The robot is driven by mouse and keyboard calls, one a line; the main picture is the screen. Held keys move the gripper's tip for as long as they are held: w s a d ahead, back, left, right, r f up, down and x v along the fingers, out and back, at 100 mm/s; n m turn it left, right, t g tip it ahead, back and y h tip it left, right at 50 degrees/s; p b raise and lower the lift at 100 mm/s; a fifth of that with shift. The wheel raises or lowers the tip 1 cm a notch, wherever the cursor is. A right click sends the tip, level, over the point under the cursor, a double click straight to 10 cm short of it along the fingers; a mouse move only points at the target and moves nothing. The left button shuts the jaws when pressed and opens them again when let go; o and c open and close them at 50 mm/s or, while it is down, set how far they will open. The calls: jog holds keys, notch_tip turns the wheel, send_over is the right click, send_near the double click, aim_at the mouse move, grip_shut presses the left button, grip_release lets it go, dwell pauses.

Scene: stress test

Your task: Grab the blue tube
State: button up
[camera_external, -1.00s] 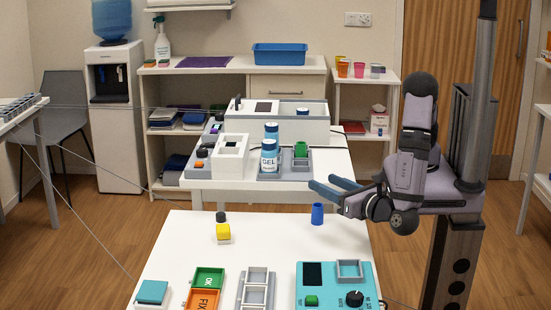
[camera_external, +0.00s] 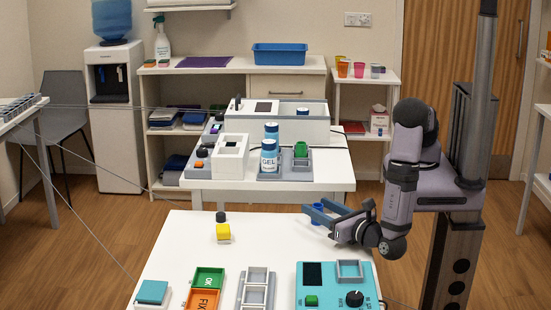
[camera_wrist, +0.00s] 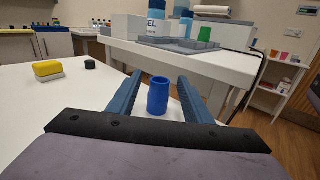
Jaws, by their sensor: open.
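The blue tube (camera_wrist: 158,97) stands upright on the white table, seen in the wrist view between my two open fingers. My gripper (camera_wrist: 158,88) is open, with a gap between each finger and the tube. In the external view, my gripper (camera_external: 318,212) is low over the right far edge of the near table, its fingers pointing left. The blue tube (camera_external: 317,208) shows there partly hidden behind a finger.
On the near table (camera_external: 270,230) are a yellow block (camera_external: 223,232), a black cap (camera_external: 221,217), green and orange trays (camera_external: 208,279), a grey rack (camera_external: 256,289) and a teal device (camera_external: 335,287). A second table with a gel bottle (camera_external: 269,155) stands behind.

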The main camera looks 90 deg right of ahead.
aim_at(315, 205)
jog(key=shift+p+x, duration=0.7)
jog(key=shift+x, duration=1.85)
jog(key=shift+c, duration=0.7)
jog(key=c, duration=1)
